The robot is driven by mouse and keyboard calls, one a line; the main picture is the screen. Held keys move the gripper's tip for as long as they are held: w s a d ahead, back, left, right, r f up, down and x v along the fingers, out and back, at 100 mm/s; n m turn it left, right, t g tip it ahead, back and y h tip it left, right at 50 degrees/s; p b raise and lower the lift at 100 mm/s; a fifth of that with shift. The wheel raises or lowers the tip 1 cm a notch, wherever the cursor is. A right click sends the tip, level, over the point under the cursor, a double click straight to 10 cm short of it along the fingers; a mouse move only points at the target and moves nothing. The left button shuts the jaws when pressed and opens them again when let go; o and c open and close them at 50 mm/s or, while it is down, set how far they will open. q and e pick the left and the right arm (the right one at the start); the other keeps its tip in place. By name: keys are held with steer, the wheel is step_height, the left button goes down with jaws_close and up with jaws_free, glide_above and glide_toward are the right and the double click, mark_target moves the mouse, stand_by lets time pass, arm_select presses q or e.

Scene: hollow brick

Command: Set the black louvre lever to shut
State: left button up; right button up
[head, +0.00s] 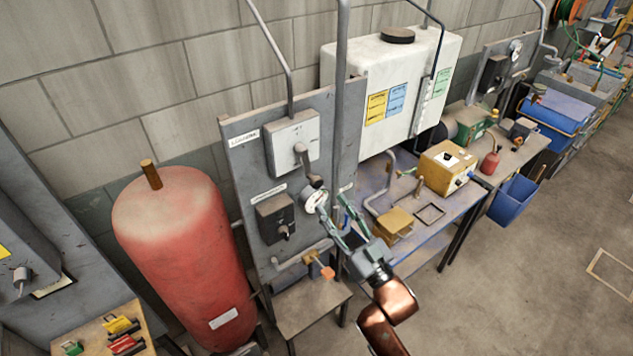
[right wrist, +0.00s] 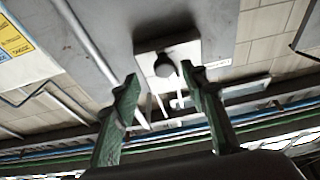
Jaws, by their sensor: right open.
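The louvre lever is a dark lever (head: 306,163) on a light grey box (head: 285,140) near the top of the grey wall panel. It points down and slightly right and ends in a dark knob. In the right wrist view the knob (right wrist: 164,66) appears end-on, between and beyond my fingertips, in front of its pale plate (right wrist: 185,52). My right gripper (head: 338,205) is open and empty, with green fingers, just below and right of the knob. It also spans the lower middle of the right wrist view (right wrist: 159,82). No contact shows. My left gripper is out of view.
Below the lever are a black switch box (head: 275,218), a pale round gauge (head: 314,200) and a pipe with an orange-handled valve (head: 327,273). A red tank (head: 185,265) stands left. A white tank (head: 385,85) and a bench with a yellow box (head: 446,168) are right.

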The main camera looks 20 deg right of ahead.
mark_target(319, 186)
steer(key=shift+y, duration=0.3)
steer(key=p+x, duration=0.1)
steer(key=x, duration=0.2)
steer(key=r+p+x, duration=0.1)
steer(key=x, duration=0.3)
steer(key=shift+s, duration=0.25)
steer(key=shift+w+a, duration=0.2)
steer(key=shift+w, duration=0.25)
steer(key=shift+c, duration=0.7)
jaws_close()
